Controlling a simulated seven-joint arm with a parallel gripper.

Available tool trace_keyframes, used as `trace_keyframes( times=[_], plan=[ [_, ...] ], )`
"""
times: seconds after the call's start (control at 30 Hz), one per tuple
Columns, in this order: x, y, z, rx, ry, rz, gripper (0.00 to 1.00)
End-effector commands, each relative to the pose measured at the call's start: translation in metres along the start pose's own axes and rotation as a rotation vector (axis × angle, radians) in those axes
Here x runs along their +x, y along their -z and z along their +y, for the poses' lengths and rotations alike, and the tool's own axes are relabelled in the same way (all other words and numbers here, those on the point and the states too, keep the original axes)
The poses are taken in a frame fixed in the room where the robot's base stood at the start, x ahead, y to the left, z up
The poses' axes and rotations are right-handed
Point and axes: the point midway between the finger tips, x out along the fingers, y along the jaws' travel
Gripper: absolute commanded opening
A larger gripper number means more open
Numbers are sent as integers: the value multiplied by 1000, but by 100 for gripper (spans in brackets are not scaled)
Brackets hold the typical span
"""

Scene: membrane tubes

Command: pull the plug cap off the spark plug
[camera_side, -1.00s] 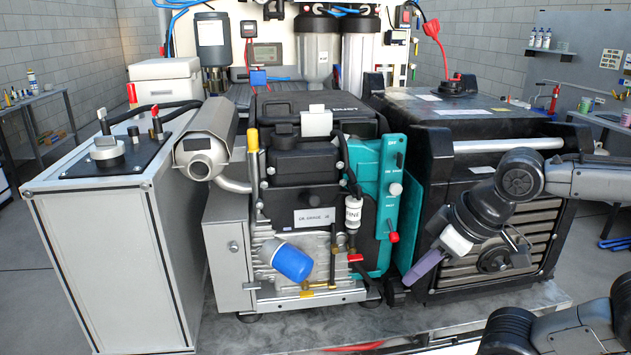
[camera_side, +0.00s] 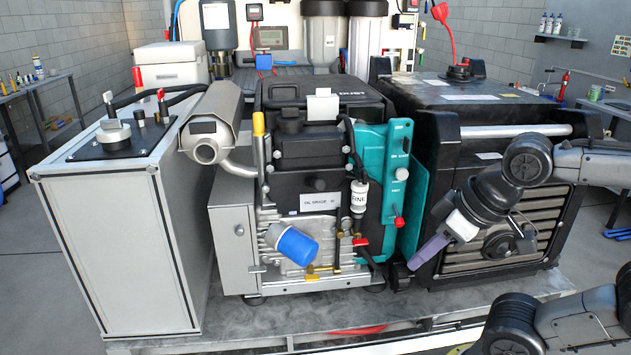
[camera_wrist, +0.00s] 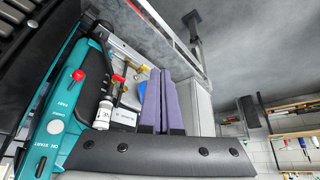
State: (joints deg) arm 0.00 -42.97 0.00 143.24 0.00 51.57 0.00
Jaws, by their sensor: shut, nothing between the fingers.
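My gripper (camera_side: 428,254) has purple fingers and is closed and empty. In the side view it hangs in front of the black-cased unit, right of the engine and apart from it. In the wrist view its fingers (camera_wrist: 161,100) lie side by side. The engine (camera_side: 318,200) stands in the middle of the bench. A white labelled cylinder (camera_side: 359,197) on a black hose is on its right front; it also shows in the wrist view (camera_wrist: 104,115). Brass fittings and a red lever (camera_side: 361,242) are below it. I cannot tell the plug cap or the spark plug apart from the hoses and fittings.
A blue canister (camera_side: 297,246) sticks out of the engine front. A teal panel (camera_side: 402,195) with a red knob stands between engine and gripper. The black-cased unit (camera_side: 490,155) is behind my gripper. The bench front (camera_side: 330,318) is mostly clear.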

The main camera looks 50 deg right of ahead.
Motion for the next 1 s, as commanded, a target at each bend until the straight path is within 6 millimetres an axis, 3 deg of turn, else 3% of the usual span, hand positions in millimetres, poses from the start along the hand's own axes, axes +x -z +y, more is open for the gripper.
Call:
trace_keyframes(
  times=[0.37, 0.57, 0.7, 1.0],
  plan=[
    [0, 0, 0, 0, 0, 0, 2],
    [0, 0, 0, -101, -2, 2, 38],
    [-5, 10, 7, -377, -38, 23, 63],
    [-26, 64, 30, -1184, -200, 20, 65]
  ],
)
